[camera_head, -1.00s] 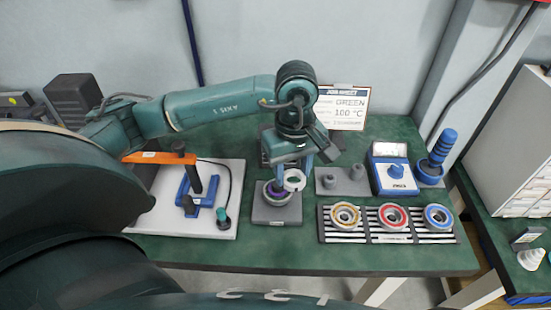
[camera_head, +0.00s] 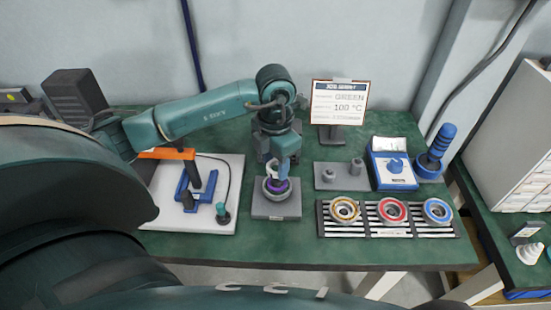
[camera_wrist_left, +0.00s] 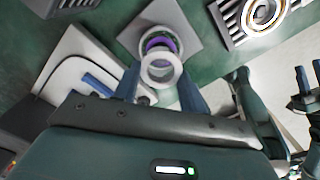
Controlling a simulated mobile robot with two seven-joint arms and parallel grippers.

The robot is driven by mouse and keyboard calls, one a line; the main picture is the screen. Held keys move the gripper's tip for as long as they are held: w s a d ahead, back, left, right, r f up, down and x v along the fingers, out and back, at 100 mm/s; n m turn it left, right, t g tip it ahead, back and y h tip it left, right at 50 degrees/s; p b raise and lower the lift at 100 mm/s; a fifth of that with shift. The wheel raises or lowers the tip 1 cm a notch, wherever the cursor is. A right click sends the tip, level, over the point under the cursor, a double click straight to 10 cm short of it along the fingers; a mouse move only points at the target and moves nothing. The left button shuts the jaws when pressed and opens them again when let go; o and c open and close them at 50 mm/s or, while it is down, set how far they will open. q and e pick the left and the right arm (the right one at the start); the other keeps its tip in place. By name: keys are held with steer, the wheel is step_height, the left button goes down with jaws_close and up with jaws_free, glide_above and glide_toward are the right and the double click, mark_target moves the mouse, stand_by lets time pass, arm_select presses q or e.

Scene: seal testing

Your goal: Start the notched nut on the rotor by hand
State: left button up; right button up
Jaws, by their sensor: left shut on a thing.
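My left gripper (camera_head: 279,172) points down over the grey block with the rotor. It is shut on the notched nut, a pale ring (camera_wrist_left: 160,84) held between its blue fingers in the left wrist view. The rotor (camera_head: 276,187), with a purple ring, sits in a round metal housing on the grey block (camera_head: 277,210). The rotor also shows in the left wrist view (camera_wrist_left: 158,43), just beyond the nut and partly overlapped by it. I cannot tell whether nut and rotor touch. Two blue prongs at the wrist view's right edge may be my right gripper; its state is unclear.
A rack (camera_head: 385,232) with yellow, red and blue ringed parts lies right of the block. A white board (camera_head: 222,215) with an orange-handled tool lies left. A grey plate with pegs (camera_head: 330,180), a blue device (camera_head: 393,170) and a job sheet stand behind the rack.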

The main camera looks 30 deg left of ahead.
mark_target(275, 180)
arm_select(q)
step_height(275, 180, down, 3)
steer(key=shift+f+b, duration=0.1)
steer(key=shift+b, duration=0.65)
steer(key=shift+r+n+p, duration=0.45)
steer(key=shift+n+p, duration=0.15)
steer(key=shift+p, duration=0.25)
steer(key=shift+d+n+p, duration=0.1)
steer(key=shift+n+p, duration=0.4)
steer(key=shift+n, duration=1.2)
steer(key=shift+n+p, duration=0.4)
steer(key=shift+n, duration=0.4)
steer(key=shift+d+n, duration=0.1)
steer(key=shift+n, duration=0.6)
steer(key=n+p, duration=0.1)
steer(key=n, duration=0.2)
steer(key=shift+f, duration=0.1)
steer(key=shift+f+n, duration=0.1)
steer(key=shift+n, duration=0.6)
arm_select(e)
steer(key=shift+d+r+h, duration=0.3)
steer(key=shift+d+r, duration=0.05)
steer(key=shift+r, duration=0.2)
